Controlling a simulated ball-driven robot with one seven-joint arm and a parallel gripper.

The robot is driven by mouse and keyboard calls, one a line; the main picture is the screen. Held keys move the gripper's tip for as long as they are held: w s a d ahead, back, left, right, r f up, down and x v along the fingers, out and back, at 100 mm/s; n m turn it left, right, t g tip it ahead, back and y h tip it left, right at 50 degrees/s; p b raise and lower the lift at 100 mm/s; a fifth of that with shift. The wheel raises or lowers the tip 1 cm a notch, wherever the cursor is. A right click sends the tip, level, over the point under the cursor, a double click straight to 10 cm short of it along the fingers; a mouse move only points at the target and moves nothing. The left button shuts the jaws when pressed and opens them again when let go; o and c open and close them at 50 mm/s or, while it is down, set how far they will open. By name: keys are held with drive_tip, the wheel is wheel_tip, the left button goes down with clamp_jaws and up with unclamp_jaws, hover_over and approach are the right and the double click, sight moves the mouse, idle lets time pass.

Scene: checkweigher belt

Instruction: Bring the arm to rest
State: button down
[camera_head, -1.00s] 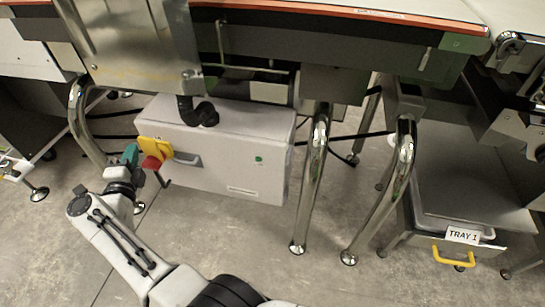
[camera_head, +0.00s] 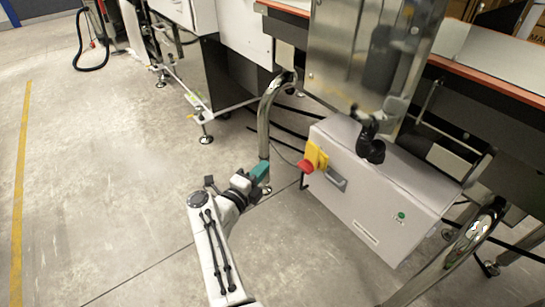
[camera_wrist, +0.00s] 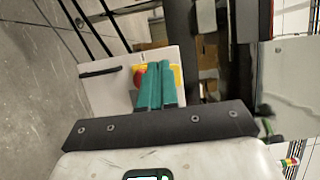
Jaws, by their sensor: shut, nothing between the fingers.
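My gripper (camera_head: 260,172) has teal fingers and is held out in front of my arm, above the floor. In the wrist view its two fingers (camera_wrist: 155,86) lie side by side, shut with nothing between them. In the head view it is to the left of the grey cabinet (camera_head: 372,200) under the machine, near a bent chrome leg. Beyond the fingers, the wrist view shows the cabinet's red and yellow switch, partly hidden by them.
The red and yellow switch (camera_head: 313,158) sticks out from the cabinet's left end. A chrome leg (camera_head: 265,118) stands just behind my gripper. The belt machine with its steel panel (camera_head: 350,60) stands at the right. Open concrete floor (camera_head: 110,170) lies to the left.

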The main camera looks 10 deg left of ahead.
drive_tip(key=shift+s+a, duration=0.1)
drive_tip(key=shift+s, duration=0.05)
drive_tip(key=w+d+f+n+t+y, duration=0.1)
drive_tip(key=w+d+f+n+y, duration=0.15)
drive_tip(key=d+n+y, duration=1.15)
drive_tip(key=s+d+f+n+g+h, duration=0.1)
drive_tip(key=s+d+f+n+g, duration=0.25)
drive_tip(key=s+d, duration=0.4)
drive_tip(key=s+d+f+n+g+h, duration=0.2)
drive_tip(key=s+d+f+n+g, duration=0.15)
drive_tip(key=s, duration=0.65)
drive_tip(key=s+d+f+n+g+h, duration=0.1)
drive_tip(key=s+d+f+n+g, duration=0.1)
drive_tip(key=s+d+f+g, duration=0.5)
drive_tip(key=s+d+r+g+h, duration=0.1)
drive_tip(key=s+d+r, duration=0.15)
drive_tip(key=s, duration=0.85)
drive_tip(key=s+d+r+g+h, duration=0.1)
drive_tip(key=s+d+r+h, duration=0.15)
drive_tip(key=s, duration=0.85)
wheel_tip(320, 180, up, 32)
drive_tip(key=p, duration=3.2)
drive_tip(key=shift+s+d+r+m+y, duration=0.25)
drive_tip(key=shift+d+m+y, duration=0.1)
drive_tip(key=shift+d, duration=0.1)
